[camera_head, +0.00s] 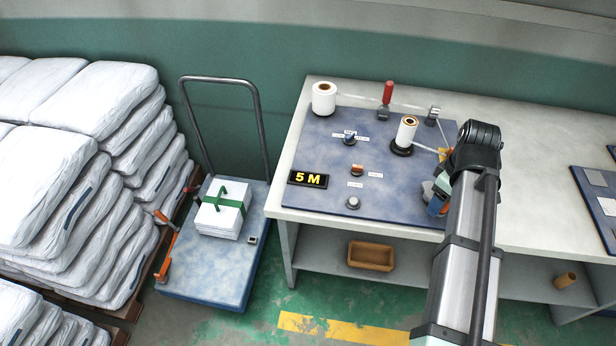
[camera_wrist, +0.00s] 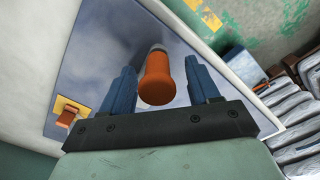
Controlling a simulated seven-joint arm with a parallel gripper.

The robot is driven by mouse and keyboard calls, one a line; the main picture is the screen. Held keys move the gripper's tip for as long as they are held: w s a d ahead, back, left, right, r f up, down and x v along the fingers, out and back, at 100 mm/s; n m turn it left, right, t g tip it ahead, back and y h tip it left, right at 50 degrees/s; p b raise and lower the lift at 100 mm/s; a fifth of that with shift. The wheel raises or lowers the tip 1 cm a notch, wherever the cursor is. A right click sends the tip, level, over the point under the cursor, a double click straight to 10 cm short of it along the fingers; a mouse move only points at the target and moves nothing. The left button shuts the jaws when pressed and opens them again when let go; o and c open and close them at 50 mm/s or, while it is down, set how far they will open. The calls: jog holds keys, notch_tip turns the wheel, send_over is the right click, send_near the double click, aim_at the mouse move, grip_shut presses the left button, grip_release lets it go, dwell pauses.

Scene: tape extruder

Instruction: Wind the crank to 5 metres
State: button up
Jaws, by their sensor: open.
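The crank's orange handle (camera_wrist: 157,78), with a grey tip, stands between the two blue fingers of my gripper (camera_wrist: 160,72) in the wrist view. My gripper is open. A gap shows on the right side of the handle; on the left the finger looks very close, and I cannot tell whether it touches. In the head view my gripper (camera_head: 437,196) is at the right edge of the blue panel (camera_head: 325,138), and my arm hides most of the crank. A black display (camera_head: 308,179) reads "5 M" in yellow. A tape roll (camera_head: 407,129) stands on a dark base.
A white roll (camera_head: 324,98) and a red-handled lever (camera_head: 387,93) stand at the back of the bench (camera_head: 540,195). Small labelled knobs sit on the panel. A yellow plate with an orange piece (camera_wrist: 68,116) is near the gripper. A trolley (camera_head: 212,268) stands left of the bench.

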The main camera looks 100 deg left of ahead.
jog(key=shift+r, duration=2.8)
jog(key=o, duration=0.6)
jog(key=shift+c, duration=0.2)
notch_tip(320, 180, up, 14)
